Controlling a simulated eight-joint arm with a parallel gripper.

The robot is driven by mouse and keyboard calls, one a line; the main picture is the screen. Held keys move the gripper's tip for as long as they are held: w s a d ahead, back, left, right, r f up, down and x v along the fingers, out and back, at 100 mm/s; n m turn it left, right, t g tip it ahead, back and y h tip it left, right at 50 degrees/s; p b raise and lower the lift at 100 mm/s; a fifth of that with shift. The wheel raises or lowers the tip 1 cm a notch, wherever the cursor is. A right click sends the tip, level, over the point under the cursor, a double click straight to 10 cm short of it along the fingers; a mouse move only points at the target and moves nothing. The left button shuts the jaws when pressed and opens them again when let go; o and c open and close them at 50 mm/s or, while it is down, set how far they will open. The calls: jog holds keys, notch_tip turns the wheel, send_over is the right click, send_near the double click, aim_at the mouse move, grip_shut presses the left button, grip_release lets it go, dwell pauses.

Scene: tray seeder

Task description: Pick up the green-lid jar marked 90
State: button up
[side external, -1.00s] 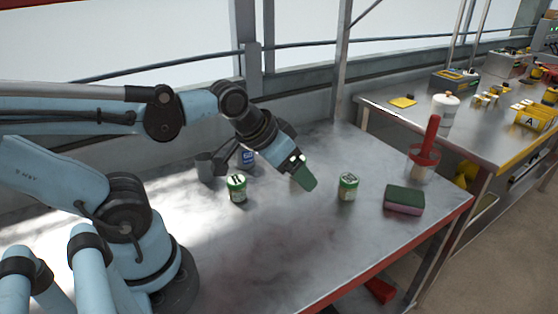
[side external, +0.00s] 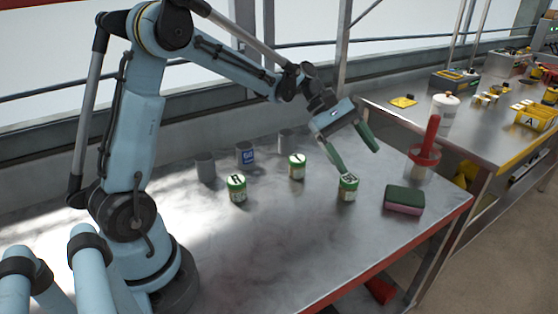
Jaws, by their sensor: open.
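My gripper (side external: 359,163) is open and empty, tilted downward, with two green fingers spread wide. One fingertip is at the right jar's lid in the picture; I cannot tell whether it touches. The other finger is up to the right, clear of the jars.
Grey cups (side external: 205,168) stand behind the jars, with a blue-labelled container (side external: 245,154) among them. A green-and-pink sponge (side external: 404,200) lies right of the right jar. A red-handled tool in a holder (side external: 424,160) stands behind the sponge. The table front is clear.

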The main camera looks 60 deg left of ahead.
aim_at(356, 192)
jog(key=w+a+f+n+h, duration=0.1)
jog(key=f, duration=0.1)
jog(key=w+a+f+n+h, duration=0.1)
jog(key=w+a+n+h, duration=0.1)
jog(key=shift+f+g, duration=0.3)
jog(key=shift+f, duration=0.05)
jog(key=shift+a+f+n+h, duration=0.5)
jog(key=shift+f+n+h, duration=0.1)
jog(key=shift+f+h, duration=0.1)
jog(key=shift+f, duration=1.9)
notch_tip(356, 192, down, 3)
jog(key=shift+d+f, duration=0.1)
jog(key=shift+f, duration=0.05)
jog(key=shift+x, duration=1.35)
jog(key=shift+c, duration=0.2)
jog(key=c, duration=1)
jog(key=shift+r, duration=0.2)
jog(key=shift+c, duration=0.2)
